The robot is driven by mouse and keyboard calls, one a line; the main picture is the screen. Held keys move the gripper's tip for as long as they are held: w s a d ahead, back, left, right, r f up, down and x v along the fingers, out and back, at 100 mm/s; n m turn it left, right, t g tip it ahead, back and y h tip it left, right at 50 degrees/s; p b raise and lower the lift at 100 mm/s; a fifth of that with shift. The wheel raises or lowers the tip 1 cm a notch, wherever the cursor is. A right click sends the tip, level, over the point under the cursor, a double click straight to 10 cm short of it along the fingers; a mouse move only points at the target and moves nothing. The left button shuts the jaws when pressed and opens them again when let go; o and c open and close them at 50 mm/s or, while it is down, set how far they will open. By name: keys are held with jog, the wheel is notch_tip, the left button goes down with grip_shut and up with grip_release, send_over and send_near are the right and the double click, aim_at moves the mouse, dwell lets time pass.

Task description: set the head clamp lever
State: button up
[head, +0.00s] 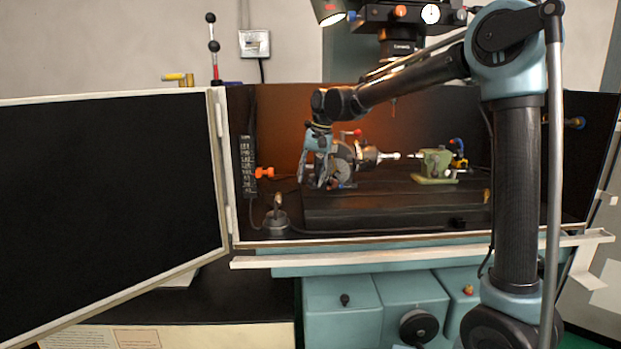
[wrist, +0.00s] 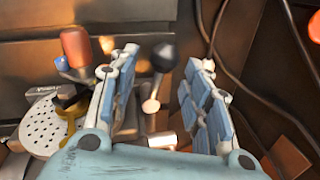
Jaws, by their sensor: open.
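A lever with a black ball knob (wrist: 164,57) and a pale shaft stands between my fingers in the wrist view; it appears to be the head clamp lever. My gripper (wrist: 163,75) is open, one finger on either side of the lever, and I see no contact. In the head view my gripper (head: 316,180) points down at the left side of the indexing head (head: 345,160), and it hides the lever there. A drilled index plate (wrist: 48,130) and a red crank handle (wrist: 76,45) sit left of my left finger.
A chuck (head: 369,156) and a green tailstock (head: 434,165) lie to the right along the dark table (head: 400,205). An orange knob (head: 264,172) and a magnetic base (head: 277,218) are left of my gripper. Cables (wrist: 240,75) run at right in the wrist view.

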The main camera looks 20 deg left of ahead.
notch_tip(320, 180, up, 12)
jog(key=d, duration=0.2)
jog(key=shift+w+d+f, duration=0.15)
jog(key=shift+w+f, duration=0.05)
jog(key=shift+w, duration=0.05)
dwell(0.4)
jog(key=s+d+f+t, duration=0.1)
jog(key=s+d+f, duration=0.15)
jog(key=d, duration=0.75)
jog(key=s+d+f+m, duration=0.1)
jog(key=d+f, duration=0.2)
jog(key=d, duration=0.8)
jog(key=s+d+f+t, duration=0.1)
jog(key=d+f, duration=0.1)
jog(key=d, duration=0.8)
jog(key=s+d+f+m+h, duration=0.1)
jog(key=s+d+f+h, duration=0.1)
jog(key=s+d+f, duration=1.5)
notch_tip(320, 180, down, 4)
jog(key=shift+s+d+f+t, duration=0.3)
jog(key=shift+s+d, duration=0.1)
jog(key=shift+d, duration=0.6)
